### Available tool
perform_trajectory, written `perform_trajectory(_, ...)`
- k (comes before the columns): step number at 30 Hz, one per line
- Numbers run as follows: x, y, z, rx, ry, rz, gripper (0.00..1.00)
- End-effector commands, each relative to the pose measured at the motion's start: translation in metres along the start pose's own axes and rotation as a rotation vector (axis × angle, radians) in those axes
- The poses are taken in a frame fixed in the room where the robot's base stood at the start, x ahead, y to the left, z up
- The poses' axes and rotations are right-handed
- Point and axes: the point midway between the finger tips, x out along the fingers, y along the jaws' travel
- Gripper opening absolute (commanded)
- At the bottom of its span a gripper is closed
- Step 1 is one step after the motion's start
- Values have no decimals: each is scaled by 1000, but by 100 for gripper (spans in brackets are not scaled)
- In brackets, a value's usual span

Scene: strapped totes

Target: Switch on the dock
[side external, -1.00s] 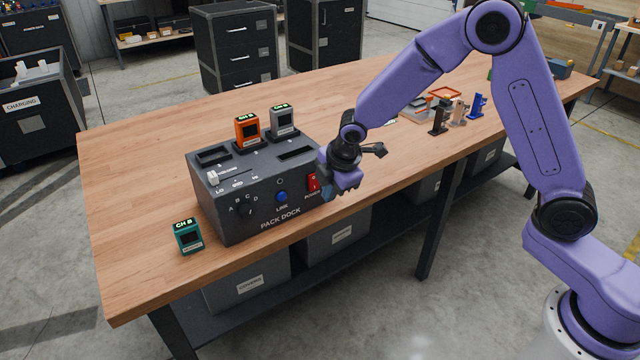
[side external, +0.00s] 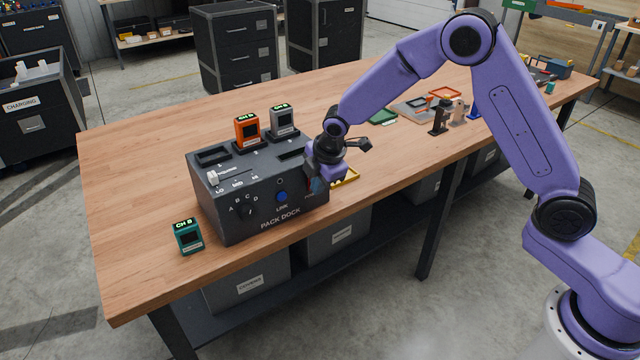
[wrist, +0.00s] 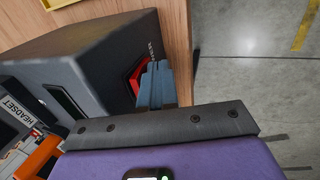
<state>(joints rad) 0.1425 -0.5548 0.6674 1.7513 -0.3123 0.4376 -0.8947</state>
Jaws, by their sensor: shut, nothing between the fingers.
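The dark grey pack dock (side external: 228,222) stands upright on the wooden bench; its side also shows in the wrist view (wrist: 95,50). Its red power switch (wrist: 137,78) is at the right end of the front panel. In the side view my gripper hides the switch. My gripper (side external: 315,186) is shut and empty, right in front of the switch. In the wrist view its blue-grey fingers (wrist: 157,84) are beside the red rocker and overlap its edge; I cannot tell whether they touch it. Which way the rocker is pressed is not clear.
An orange pack (side external: 246,128) and a grey pack (side external: 282,120) stand in the dock's top. A yellow frame (side external: 348,178) lies right of the dock. The back left of the bench is clear.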

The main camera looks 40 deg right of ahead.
Motion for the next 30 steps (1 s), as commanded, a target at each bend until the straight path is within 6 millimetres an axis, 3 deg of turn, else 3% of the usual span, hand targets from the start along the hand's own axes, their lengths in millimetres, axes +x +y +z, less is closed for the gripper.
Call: perform_trajectory(30,-15,6,0,1,1,2,0)
